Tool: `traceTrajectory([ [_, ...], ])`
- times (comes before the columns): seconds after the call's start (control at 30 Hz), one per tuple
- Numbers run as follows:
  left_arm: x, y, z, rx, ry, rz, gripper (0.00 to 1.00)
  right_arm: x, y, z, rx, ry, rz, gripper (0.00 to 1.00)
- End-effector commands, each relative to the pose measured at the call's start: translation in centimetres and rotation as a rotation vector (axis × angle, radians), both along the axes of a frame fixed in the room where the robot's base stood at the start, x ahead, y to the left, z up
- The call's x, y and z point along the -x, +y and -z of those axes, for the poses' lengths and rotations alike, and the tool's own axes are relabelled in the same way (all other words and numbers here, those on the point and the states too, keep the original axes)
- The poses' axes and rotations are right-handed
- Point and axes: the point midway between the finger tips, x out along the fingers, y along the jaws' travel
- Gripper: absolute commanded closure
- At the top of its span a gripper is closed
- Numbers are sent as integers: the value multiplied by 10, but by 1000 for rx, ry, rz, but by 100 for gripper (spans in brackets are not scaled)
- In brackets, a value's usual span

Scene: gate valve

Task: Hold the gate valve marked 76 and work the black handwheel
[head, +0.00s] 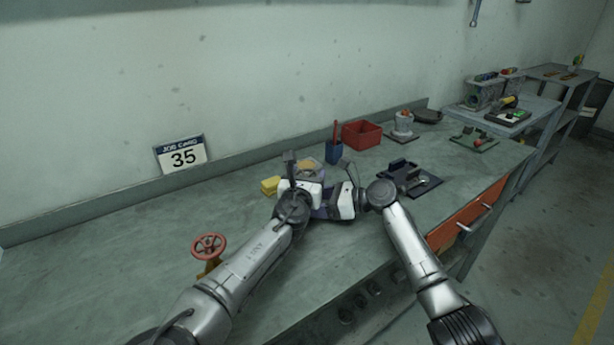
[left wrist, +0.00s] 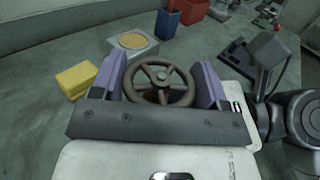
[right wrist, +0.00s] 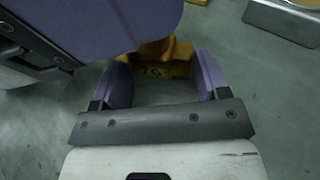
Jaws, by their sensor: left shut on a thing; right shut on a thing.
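The dark handwheel (left wrist: 161,76) lies between the purple fingers of my left gripper (left wrist: 160,84), which is shut on it. In the right wrist view, my right gripper (right wrist: 165,78) is shut on the yellow valve body (right wrist: 178,52). A dark mark shows on the body but is too faint to read surely. A large purple finger of my left gripper covers the upper left there. In the head view, my left gripper (head: 303,184) and right gripper (head: 340,203) are close together over the bench and hide the valve.
Another valve with a red handwheel (head: 208,245) stands at the left. A job card (head: 182,154) reads 35. A yellow block (head: 270,186) and a grey block with tan top (left wrist: 133,42) are beside the grippers. Blue cup (head: 334,152), red bin (head: 362,135) and dark tray (head: 405,178) stand beyond.

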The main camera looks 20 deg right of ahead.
Motion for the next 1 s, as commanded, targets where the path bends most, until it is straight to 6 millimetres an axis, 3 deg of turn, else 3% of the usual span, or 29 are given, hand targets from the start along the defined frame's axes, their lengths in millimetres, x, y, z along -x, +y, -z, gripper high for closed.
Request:
traceTrajectory([
  [0.67, 0, 0, -1, -1, -1, 116, 56, 0, 0, 1, 0, 2, -1, 45],
  [0.7, 0, 0, -1, -1, -1, 116, 30, 0, 0, 1, 1, 1, -1, 45],
  [0.93, 0, 0, 0, -1, 1, 116, 8, 0, 0, 1, 0, 2, -1, 45],
  [1.0, 0, 0, 0, -1, 1, 116, 6, 0, 0, 1, 0, 2, -1, 45],
])
